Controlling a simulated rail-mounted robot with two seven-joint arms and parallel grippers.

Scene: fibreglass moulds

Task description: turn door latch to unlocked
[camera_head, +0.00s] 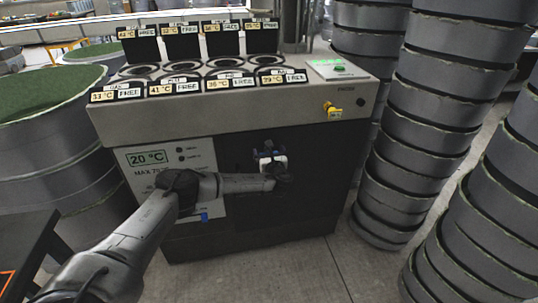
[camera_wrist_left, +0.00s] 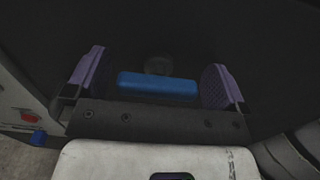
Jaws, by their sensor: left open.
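The door latch (camera_wrist_left: 157,86) is a blue bar, lying roughly level in the left wrist view, with a dim round boss just above it on the dark door. My left gripper (camera_wrist_left: 154,78) is open, with one purple-padded finger on each side of the bar and gaps between pads and bar. In the head view my left gripper (camera_head: 268,156) is in front of the dark door (camera_head: 315,175) of the machine and mostly hides the latch. I cannot tell whether the fingers touch the door. My right gripper is not in view.
The machine's top (camera_head: 225,82) has several round wells with temperature and FREE labels. A yellow switch (camera_head: 333,112) is at its upper right front. A white panel (camera_head: 160,158) reads 20 °C. Stacked grey drums (camera_head: 400,150) stand close on the right; green-topped drums (camera_head: 45,120) stand left.

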